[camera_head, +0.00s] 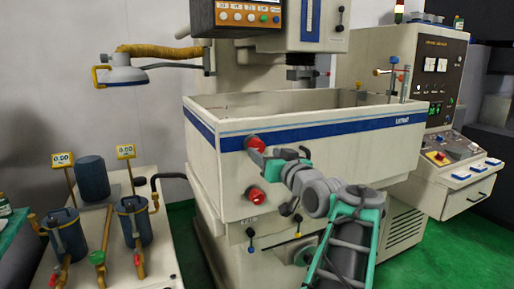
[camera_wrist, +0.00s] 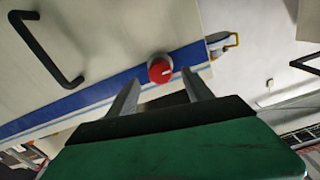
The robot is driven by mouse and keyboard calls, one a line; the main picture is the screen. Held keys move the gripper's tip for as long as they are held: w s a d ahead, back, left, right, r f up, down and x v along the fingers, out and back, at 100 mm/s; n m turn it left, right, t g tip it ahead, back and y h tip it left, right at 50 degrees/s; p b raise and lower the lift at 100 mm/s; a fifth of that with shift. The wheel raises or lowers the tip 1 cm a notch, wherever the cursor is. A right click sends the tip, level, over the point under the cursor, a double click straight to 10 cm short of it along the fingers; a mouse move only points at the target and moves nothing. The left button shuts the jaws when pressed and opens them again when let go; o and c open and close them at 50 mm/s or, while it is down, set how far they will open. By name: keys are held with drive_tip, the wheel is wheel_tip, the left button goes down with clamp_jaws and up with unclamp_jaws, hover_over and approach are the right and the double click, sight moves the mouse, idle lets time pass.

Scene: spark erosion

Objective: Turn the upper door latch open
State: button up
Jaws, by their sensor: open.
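The upper door latch (camera_head: 255,142) is a round red knob on the blue stripe at the left front corner of the machine's tank. In the wrist view the upper latch (camera_wrist: 160,68) shows a pale mark on its right side. My gripper (camera_head: 261,154) is at the upper latch, with its fingers pointing at the tank front. In the wrist view my gripper (camera_wrist: 161,78) is open, one finger on each side of the knob. I cannot tell whether the fingers touch it. A lower red latch (camera_head: 254,194) sits below, clear of my gripper.
The cream tank (camera_head: 330,145) fills the middle. A control cabinet (camera_head: 428,75) stands at the right. A black bar handle (camera_wrist: 45,50) is on the panel in the wrist view. Green floor (camera_head: 460,255) is free at right.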

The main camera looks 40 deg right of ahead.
sight(259, 149)
drive_tip(key=p+x, duration=0.1)
drive_tip(key=x, duration=0.5)
drive_tip(key=shift+w+f+p, duration=0.1)
drive_tip(key=shift+p, duration=0.2)
drive_tip(key=shift+c, duration=0.5)
clamp_jaws()
